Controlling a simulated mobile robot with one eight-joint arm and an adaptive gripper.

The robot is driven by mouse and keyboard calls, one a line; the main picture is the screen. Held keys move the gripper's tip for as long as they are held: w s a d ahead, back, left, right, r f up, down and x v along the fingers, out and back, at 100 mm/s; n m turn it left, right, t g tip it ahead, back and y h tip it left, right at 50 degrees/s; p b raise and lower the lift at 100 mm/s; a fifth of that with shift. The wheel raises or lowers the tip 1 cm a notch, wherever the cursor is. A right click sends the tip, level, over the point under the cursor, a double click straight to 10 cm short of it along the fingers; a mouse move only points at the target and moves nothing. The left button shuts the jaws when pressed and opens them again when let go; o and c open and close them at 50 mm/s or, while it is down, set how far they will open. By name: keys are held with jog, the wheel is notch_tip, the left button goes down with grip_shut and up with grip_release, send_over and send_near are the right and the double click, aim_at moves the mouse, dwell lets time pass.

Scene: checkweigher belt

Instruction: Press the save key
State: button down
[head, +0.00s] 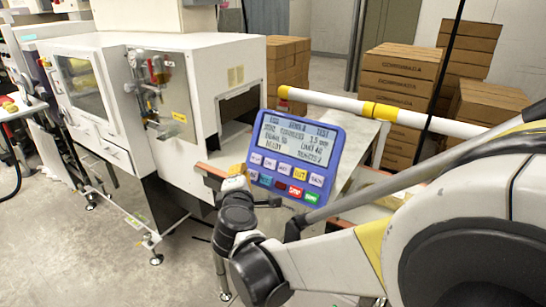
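The blue control panel (293,152) stands tilted in the middle of the head view, with a lit text screen (296,138) above two rows of keys. The upper row has several white keys and one yellow key (300,174). The lower row has blue, dark red, red (296,191) and green (311,197) keys. The key lettering is too small to read surely, so I cannot tell which is save. The end of my arm, with my gripper (268,203), is at the panel's lower left. The fingers are small and partly hidden; their opening and any contact are unclear.
A white machine housing (160,90) stands left of the panel, with an opening facing it. A white and yellow bar (380,110) runs behind the panel to the right. Stacked cardboard boxes (400,75) stand behind. Grey floor (130,270) is clear at the lower left.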

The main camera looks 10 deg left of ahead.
jog(key=shift+f, duration=0.1)
dwell(0.7)
jog(key=shift+w+d+f, duration=0.1)
jog(key=shift+w+d, duration=0.05)
jog(key=shift+w, duration=0.2)
jog(key=shift+w+d+f+b, duration=0.15)
jog(key=shift+w+f+b, duration=0.05)
jog(key=shift+w+b, duration=0.2)
dwell(0.6)
jog(key=shift+s, duration=0.1)
jog(key=shift+s+a+r, duration=0.3)
jog(key=shift+s+r, duration=0.1)
jog(key=shift+s, duration=0.25)
jog(key=shift+s+a+r+p, duration=0.3)
jog(key=shift+s+r+p, duration=0.1)
jog(key=shift+s, duration=0.3)
jog(key=shift+s+a+r+p, duration=0.25)
jog(key=shift+s+r+p, duration=0.1)
jog(key=shift+s, duration=0.35)
jog(key=shift+s+a+r+p, duration=0.3)
jog(key=shift+s+r, duration=0.1)
jog(key=shift+s, duration=0.3)
